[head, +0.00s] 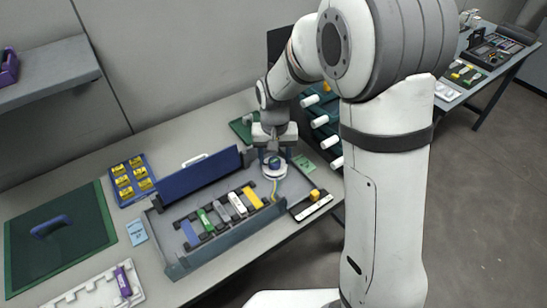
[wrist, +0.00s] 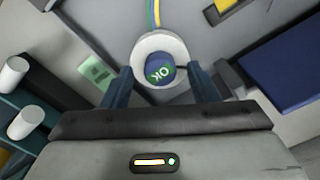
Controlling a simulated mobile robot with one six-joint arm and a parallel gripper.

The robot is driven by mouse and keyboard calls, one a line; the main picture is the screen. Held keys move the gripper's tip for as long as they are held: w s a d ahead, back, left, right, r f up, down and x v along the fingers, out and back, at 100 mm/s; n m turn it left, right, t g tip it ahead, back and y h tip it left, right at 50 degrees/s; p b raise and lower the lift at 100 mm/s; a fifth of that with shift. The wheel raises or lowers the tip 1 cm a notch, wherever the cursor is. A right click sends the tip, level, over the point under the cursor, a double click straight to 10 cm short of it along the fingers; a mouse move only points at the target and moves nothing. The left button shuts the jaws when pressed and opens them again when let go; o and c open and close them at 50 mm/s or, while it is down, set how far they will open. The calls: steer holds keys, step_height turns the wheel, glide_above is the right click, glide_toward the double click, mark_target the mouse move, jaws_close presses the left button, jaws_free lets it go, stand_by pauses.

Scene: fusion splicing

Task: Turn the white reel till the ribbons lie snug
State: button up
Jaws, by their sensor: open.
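The white reel (head: 282,172) sits at the right end of the grey tray (head: 178,266). My gripper (wrist: 162,82) is open over the reel, one dark finger on each side; contact is unclear. In the head view my gripper (head: 274,158) partly hides the reel.
A row of coloured blocks (head: 221,211) fills the tray's middle. A raised blue lid (head: 200,174) stands along its back. White cylinders (head: 320,121) jut from a dark rack on the right. A green card (wrist: 96,72) lies beside the reel. A green mat (head: 80,250) lies far left.

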mark_target(276, 161)
step_height(276, 161, up, 7)
steer(key=shift+r, duration=0.1)
stand_by(0.3)
steer(key=shift+s+d+r, duration=0.15)
steer(key=shift+d, duration=0.05)
steer(key=s+d+r+t+p, duration=0.1)
steer(key=s+d+r, duration=0.2)
steer(key=s+d, duration=0.3)
steer(key=s+d+r+t+p, duration=0.1)
steer(key=s+d+r, duration=0.3)
steer(key=s+d, duration=0.3)
steer(key=s, duration=0.5)
steer(key=shift+s+d+r+t, duration=0.25)
steer(key=shift+s+t, duration=0.05)
steer(key=shift+s, duration=0.05)
stand_by(0.6)
